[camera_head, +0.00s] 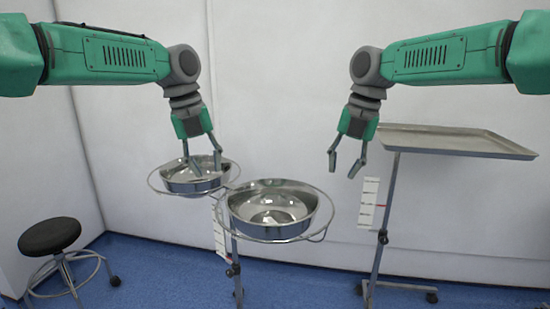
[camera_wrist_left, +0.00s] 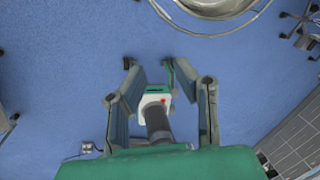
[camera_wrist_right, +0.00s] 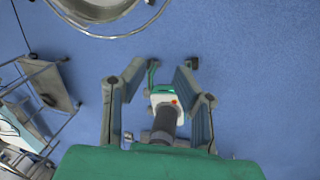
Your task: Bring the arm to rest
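My left gripper (camera_head: 202,162) hangs down with its fingers apart and nothing between them. In the head view its tips overlap the smaller steel basin (camera_head: 178,187). In the left wrist view the fingers (camera_wrist_left: 159,75) are spread over bare blue floor, with a steel bowl rim at the top edge. My right gripper (camera_head: 344,168) also hangs down, open and empty, between the larger steel basin (camera_head: 270,205) and the tray stand. The right wrist view shows its fingers (camera_wrist_right: 164,75) apart above the floor.
Both basins sit in ring holders on a stand. A flat metal tray (camera_head: 455,141) on a wheeled pole is at the right. A black round stool (camera_head: 50,236) stands at the lower left. White walls are behind. Blue floor (camera_head: 160,275) is clear between stool and basin stand.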

